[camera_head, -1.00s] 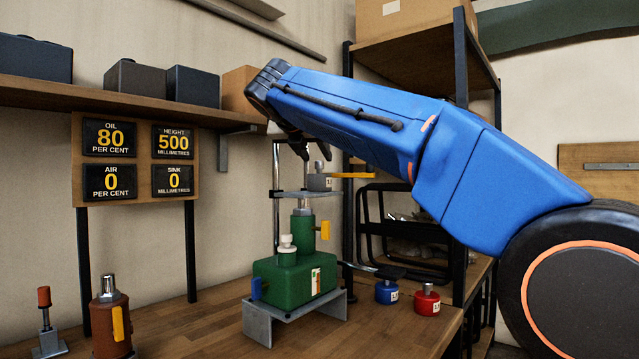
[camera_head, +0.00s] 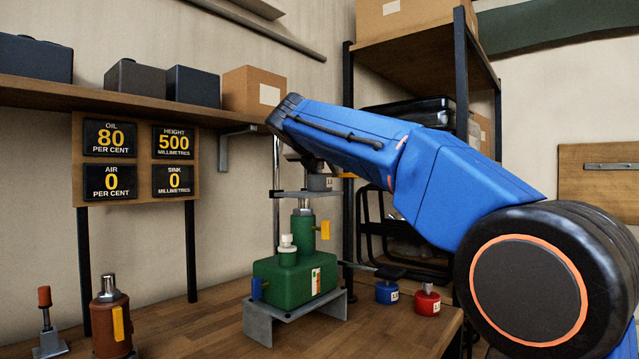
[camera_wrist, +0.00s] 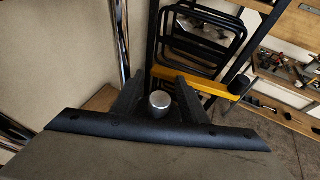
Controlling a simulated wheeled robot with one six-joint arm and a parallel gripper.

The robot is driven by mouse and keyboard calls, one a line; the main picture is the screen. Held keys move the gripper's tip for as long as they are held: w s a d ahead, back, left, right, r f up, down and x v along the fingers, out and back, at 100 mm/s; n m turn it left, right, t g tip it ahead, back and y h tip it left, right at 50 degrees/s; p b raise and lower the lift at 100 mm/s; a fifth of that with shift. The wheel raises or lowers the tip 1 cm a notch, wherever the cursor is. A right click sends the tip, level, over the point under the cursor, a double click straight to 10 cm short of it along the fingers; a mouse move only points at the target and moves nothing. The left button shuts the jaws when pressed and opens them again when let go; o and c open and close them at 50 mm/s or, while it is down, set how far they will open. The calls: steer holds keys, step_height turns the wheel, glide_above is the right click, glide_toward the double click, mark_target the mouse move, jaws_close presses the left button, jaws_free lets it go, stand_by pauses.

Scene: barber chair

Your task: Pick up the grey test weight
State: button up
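The grey test weight (camera_head: 320,182) stands on the small raised platform above the green jack (camera_head: 295,280) in the head view. My gripper (camera_head: 306,162) is just above it, pointing down, partly hidden by my blue arm. In the wrist view a round silver knob (camera_wrist: 160,104), seemingly the weight's top, lies between the two dark fingers of my gripper (camera_wrist: 160,98). The fingers are apart, with a gap seen beside the knob. The rest of the weight is hidden in the wrist view.
A yellow bar (camera_wrist: 197,82) runs close to the right finger. A blue weight (camera_head: 387,292) and a red weight (camera_head: 427,300) stand on the bench at right. A brown bottle jack (camera_head: 111,320) is at left. A shelf with boxes (camera_head: 254,92) hangs behind.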

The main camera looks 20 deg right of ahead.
jaws_close()
stand_by(1.2)
steer(key=shift+r, duration=0.1)
